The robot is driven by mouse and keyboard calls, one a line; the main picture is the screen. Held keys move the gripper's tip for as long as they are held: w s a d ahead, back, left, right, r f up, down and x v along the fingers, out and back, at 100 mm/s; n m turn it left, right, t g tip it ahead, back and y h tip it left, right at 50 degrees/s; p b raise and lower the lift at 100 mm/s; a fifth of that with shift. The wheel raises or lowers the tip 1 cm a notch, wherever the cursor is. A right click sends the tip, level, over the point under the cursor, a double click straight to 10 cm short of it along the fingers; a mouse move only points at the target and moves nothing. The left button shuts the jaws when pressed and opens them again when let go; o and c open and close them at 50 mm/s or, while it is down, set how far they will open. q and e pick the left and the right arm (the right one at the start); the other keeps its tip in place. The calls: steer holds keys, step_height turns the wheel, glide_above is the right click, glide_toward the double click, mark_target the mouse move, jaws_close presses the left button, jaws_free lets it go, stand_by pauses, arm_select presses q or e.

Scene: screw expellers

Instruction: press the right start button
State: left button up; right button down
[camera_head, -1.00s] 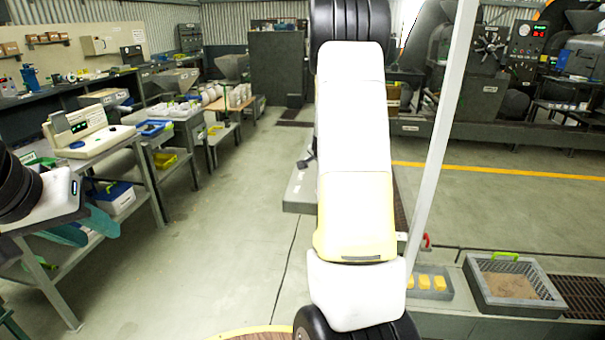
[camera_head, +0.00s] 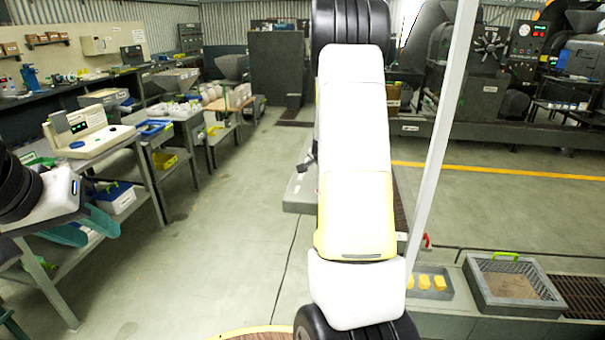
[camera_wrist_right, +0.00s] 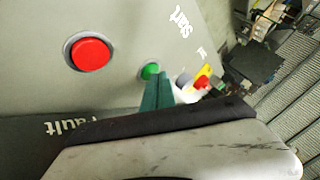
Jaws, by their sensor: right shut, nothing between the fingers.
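In the right wrist view, a green button (camera_wrist_right: 150,70) sits on a grey panel (camera_wrist_right: 122,22) near a white "Start" label (camera_wrist_right: 180,23). My right gripper (camera_wrist_right: 157,84) is shut and empty. Its green fingertips overlap the lower edge of the green button; I cannot tell whether they touch it. In the head view my right arm reaches forward through the middle, and its gripper is hidden. My left gripper (camera_head: 98,230) is at the left edge beside a bench, with its teal fingers apart and nothing seen between them.
A red button (camera_wrist_right: 90,54) is left of the green one, with a "Fault" label (camera_wrist_right: 67,128) below. A red and yellow control (camera_wrist_right: 203,79) lies right of the fingers. A bench (camera_head: 130,142) stands at left. A grey crate (camera_head: 510,292) is at lower right.

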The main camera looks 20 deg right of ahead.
steer(key=shift+f, duration=0.2)
stand_by(0.3)
steer(key=shift+r, duration=0.9)
steer(key=shift+r, duration=2.5)
